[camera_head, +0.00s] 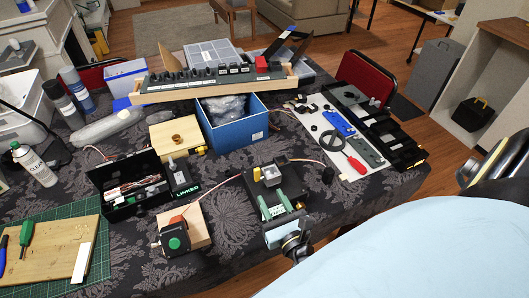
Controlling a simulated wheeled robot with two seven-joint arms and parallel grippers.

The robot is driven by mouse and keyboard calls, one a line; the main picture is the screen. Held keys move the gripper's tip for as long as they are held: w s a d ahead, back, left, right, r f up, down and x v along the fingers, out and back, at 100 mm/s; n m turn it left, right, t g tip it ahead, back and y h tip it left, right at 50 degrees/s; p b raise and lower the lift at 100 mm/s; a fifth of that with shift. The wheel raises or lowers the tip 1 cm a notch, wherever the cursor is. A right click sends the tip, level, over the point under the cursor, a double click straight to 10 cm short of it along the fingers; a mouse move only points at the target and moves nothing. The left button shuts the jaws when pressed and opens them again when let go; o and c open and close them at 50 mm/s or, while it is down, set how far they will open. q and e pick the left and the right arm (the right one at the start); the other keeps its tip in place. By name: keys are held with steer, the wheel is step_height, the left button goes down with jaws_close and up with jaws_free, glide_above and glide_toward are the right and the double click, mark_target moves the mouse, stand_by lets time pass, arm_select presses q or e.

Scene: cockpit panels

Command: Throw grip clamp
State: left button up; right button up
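A dark box-like unit (270,187) stands at the table's front edge, with two pale green upright parts and a grey block on top. I cannot tell for sure which part is the grip clamp. My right gripper (296,243) seems to be the small dark and metallic piece at the front of this unit, low in the view. Its fingers are too small and too hidden to tell whether they are open or touching the unit. My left gripper is not in view.
A panel with a red-handled tool (355,163) lies to the right. Patterned cloth shows bare between them.

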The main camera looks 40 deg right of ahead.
steer(key=v, duration=0.5)
steer(key=shift+s, duration=0.2)
stand_by(0.3)
